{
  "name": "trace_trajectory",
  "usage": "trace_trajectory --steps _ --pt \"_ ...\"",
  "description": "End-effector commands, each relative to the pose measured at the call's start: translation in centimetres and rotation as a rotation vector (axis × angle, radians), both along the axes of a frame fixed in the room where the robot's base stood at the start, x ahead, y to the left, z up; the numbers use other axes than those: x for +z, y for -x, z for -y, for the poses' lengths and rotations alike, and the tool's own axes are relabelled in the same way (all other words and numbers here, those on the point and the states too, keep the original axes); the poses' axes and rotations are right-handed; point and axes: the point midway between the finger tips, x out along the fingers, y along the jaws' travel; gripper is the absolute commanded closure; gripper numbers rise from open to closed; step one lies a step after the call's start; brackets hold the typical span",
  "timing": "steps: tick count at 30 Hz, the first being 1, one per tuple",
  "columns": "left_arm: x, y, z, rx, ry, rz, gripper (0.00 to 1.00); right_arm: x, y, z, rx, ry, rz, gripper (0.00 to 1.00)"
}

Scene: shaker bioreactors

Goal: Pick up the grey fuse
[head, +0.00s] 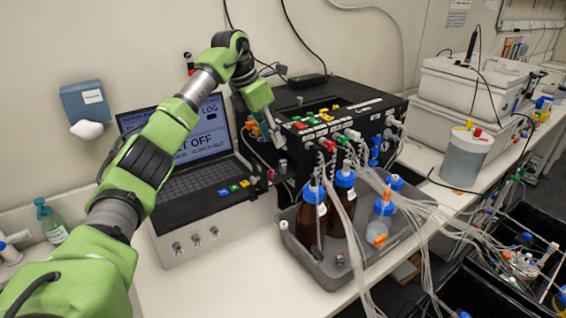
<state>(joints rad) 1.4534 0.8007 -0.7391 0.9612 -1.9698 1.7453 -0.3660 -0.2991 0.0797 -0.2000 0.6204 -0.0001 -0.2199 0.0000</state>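My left gripper (276,137) comes down at the front left corner of the black control box (352,108), seen nearly side-on and small. I cannot tell whether its fingers are apart or hold anything. I cannot pick out the grey fuse with certainty. Small coloured fuse-like pieces sit on the box's top edge, among them a red one (299,126), a green one (313,121) and a yellow one (326,117). Blue (223,191), yellow (234,187) and green (245,183) ones sit on the front edge of the laptop unit. My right gripper is out of view.
An open laptop (205,165) stands left of the box. A grey tray (322,272) holds brown bottles (312,222) with blue caps and many tubes. White containers (470,85) and a clear jar (464,158) stand at the right. A bare bench strip lies at the front left.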

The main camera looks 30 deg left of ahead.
Motion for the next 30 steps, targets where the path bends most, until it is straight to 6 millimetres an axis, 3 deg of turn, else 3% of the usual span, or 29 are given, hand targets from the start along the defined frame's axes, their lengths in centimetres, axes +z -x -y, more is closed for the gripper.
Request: trace_trajectory --steps 6,11,21,30 --pt "-3.1 -1.2 0.6 -0.002 0.003 0.000 0.69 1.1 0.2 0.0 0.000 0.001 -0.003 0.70" --pt "-4.0 -1.5 0.8 -0.003 0.002 0.001 0.69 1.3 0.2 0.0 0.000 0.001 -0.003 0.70" --pt "-8.1 -2.7 1.3 -0.002 0.003 0.002 0.69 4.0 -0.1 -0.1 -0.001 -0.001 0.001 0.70" --pt "-8.9 -3.0 1.3 -0.001 0.002 0.004 0.69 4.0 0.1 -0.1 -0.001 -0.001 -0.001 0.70"
